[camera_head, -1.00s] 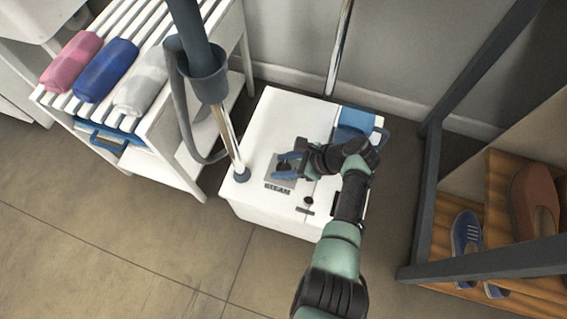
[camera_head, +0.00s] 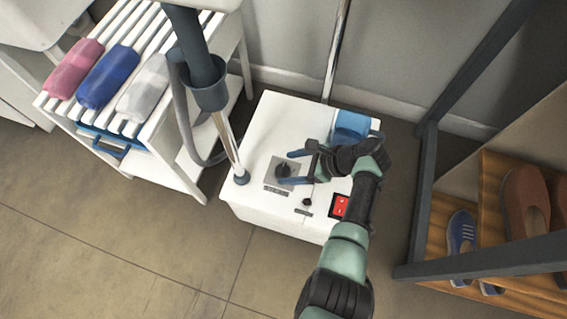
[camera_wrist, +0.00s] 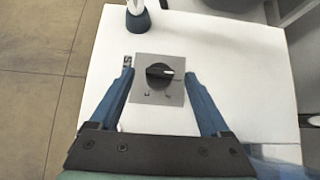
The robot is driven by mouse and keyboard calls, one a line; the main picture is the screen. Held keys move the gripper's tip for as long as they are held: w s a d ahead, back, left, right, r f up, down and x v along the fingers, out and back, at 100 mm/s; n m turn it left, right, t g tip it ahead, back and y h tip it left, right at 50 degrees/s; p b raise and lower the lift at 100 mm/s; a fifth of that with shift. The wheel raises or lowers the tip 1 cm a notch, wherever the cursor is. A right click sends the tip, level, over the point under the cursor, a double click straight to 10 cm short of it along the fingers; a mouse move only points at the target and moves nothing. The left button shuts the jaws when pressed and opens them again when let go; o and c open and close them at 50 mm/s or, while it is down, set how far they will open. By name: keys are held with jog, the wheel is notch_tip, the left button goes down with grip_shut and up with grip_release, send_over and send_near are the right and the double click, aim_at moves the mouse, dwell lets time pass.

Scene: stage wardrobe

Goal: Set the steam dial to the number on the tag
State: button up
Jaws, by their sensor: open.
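The steam dial (camera_head: 284,170) is a black round knob on a grey square plate, on top of a white steamer box (camera_head: 262,127). In the wrist view the dial (camera_wrist: 159,75) has a white pointer line aimed to the right, and small marks on its plate are too blurred to read. My gripper (camera_head: 292,168) is open and empty; in the wrist view its blue fingers (camera_wrist: 163,82) stand to either side of the dial, apart from it. A dark label sits by the plate. I cannot make out a number tag.
A red switch (camera_head: 341,206) and a small black knob (camera_head: 306,202) are on the box top near my arm. A blue tank (camera_head: 352,124) is at its back, and a pole with a hose rises at its left. A slatted rack (camera_head: 150,125) stands left, a dark frame with shoes right.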

jog(key=p+v, duration=0.3)
jog(key=v, duration=0.6)
jog(key=shift+d+r+p, duration=0.15)
jog(key=shift+p, duration=0.25)
jog(key=shift+s, duration=0.1)
